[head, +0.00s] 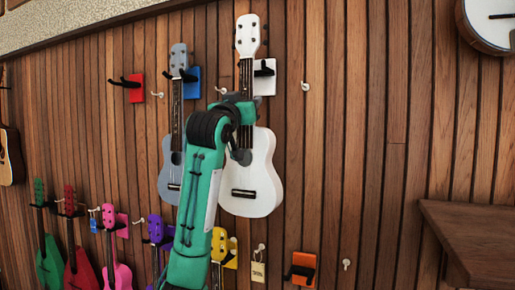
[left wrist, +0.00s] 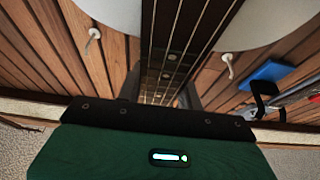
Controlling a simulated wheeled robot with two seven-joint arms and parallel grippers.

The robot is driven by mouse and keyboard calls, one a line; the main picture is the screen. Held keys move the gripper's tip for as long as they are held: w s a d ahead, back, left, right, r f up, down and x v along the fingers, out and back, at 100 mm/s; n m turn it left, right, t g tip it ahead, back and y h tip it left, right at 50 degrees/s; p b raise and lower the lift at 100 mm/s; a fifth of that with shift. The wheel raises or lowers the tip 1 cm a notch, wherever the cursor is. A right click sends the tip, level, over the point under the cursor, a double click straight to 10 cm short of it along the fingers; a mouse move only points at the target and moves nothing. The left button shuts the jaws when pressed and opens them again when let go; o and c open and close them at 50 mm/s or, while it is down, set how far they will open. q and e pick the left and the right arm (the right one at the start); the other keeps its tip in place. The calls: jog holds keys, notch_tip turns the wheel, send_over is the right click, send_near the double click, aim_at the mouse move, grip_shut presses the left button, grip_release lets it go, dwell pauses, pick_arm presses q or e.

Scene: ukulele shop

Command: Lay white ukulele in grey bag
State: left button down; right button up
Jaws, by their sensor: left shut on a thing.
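The white ukulele (head: 262,170) is upright against the plank wall, with its headstock (head: 248,35) at a white wall holder (head: 265,80). I cannot tell whether it still rests on the holder. My left gripper (head: 240,128) is shut on its neck, just above the body; my arm hides part of the neck and the body's upper left. In the left wrist view the ukulele's dark, stringed neck (left wrist: 182,45) runs between the fingers of my left gripper (left wrist: 160,92). No grey bag is in view. My right gripper is not in view.
A grey-blue ukulele (head: 171,165) hangs close on the left by a blue holder (head: 192,83). Smaller coloured ukuleles hang below left, including a pink one (head: 116,270). An orange holder (head: 302,268) is empty. A wooden shelf (head: 480,235) juts out at right. The wall between is mostly bare.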

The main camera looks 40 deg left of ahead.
pick_arm(q)
jog(key=shift+s+d+b, duration=0.2)
jog(key=shift+s+d, duration=0.1)
jog(key=shift+s, duration=0.6)
jog(key=shift+s+d+b, duration=0.25)
jog(key=shift+s, duration=0.7)
jog(key=shift+s+d+b, duration=0.2)
jog(key=shift+s+d, duration=0.1)
jog(key=shift+s, duration=0.6)
